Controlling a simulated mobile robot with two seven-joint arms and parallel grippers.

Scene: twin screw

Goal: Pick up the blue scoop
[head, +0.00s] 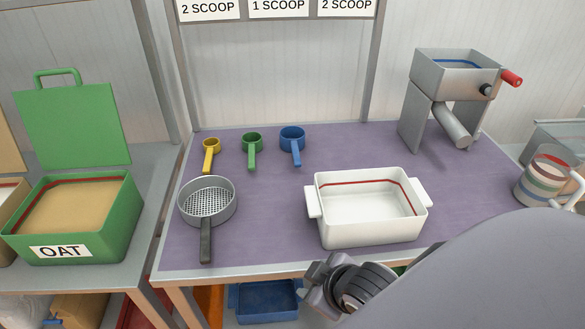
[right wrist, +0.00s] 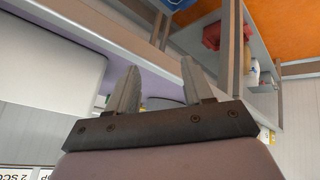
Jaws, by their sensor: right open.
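The blue scoop (head: 292,137) stands at the back of the purple-topped table, its cup open upward and its handle toward me. It is the rightmost of three scoops, beside the green scoop (head: 252,141) and the yellow scoop (head: 210,147). My right arm comes in from the lower right in the head view, its wrist end low at the table's front edge, well short of the blue scoop. In the right wrist view my right gripper (right wrist: 160,82) is open, with nothing between its two fingers. My left gripper is not in view.
A round sieve (head: 207,202) lies at the table's left, its handle toward me. A white tray (head: 370,232) stands front centre. A grey hand-cranked mill (head: 452,80) is at the back right, with a striped jug (head: 543,178) nearer. A green OAT bin (head: 117,215) stands left. The table's middle is clear.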

